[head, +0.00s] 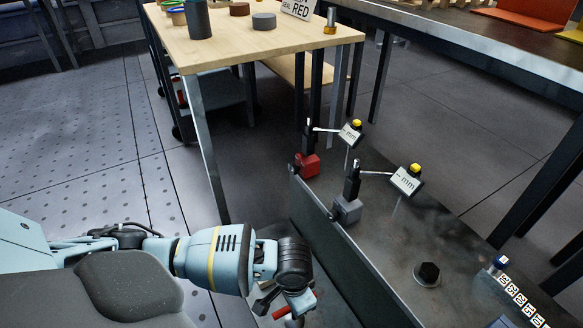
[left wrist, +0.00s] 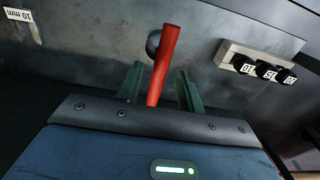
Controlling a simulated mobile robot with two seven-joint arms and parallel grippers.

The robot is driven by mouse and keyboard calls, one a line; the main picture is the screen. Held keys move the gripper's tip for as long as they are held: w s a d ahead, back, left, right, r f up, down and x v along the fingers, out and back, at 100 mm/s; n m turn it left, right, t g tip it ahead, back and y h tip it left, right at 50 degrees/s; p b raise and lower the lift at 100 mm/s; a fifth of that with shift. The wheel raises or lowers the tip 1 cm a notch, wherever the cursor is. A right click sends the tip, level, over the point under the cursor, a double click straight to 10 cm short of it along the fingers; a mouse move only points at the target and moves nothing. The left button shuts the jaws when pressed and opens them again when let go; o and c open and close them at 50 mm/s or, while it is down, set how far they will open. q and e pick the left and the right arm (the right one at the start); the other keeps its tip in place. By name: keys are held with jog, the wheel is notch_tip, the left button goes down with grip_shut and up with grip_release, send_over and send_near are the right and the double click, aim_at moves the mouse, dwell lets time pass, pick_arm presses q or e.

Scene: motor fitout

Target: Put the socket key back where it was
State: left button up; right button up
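The socket key, seen as a red bar handle (left wrist: 166,62), stands between the two green fingers of my left gripper (left wrist: 160,84) in the left wrist view. It reaches past the fingertips, and narrow gaps seem to show beside it. In the head view, the red handle (head: 306,302) shows at my left gripper (head: 292,303), at the bottom, in front of the bench edge and off any surface. The rest of the key is hidden or unclear. A dark round shape (left wrist: 153,43) shows behind the handle in the left wrist view. My right gripper is out of view.
The rack also shows in the left wrist view (left wrist: 236,57). A wooden table (head: 235,40) stands behind.

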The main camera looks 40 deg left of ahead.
pick_arm(q)
notch_tip(320, 180, up, 7)
jog(key=p, duration=0.2)
jog(key=shift+f+p, duration=0.1)
jog(key=shift+p, duration=0.2)
jog(key=shift+s+r+p, duration=0.1)
jog(key=shift+r+p, duration=0.2)
jog(key=shift+r, duration=0.35)
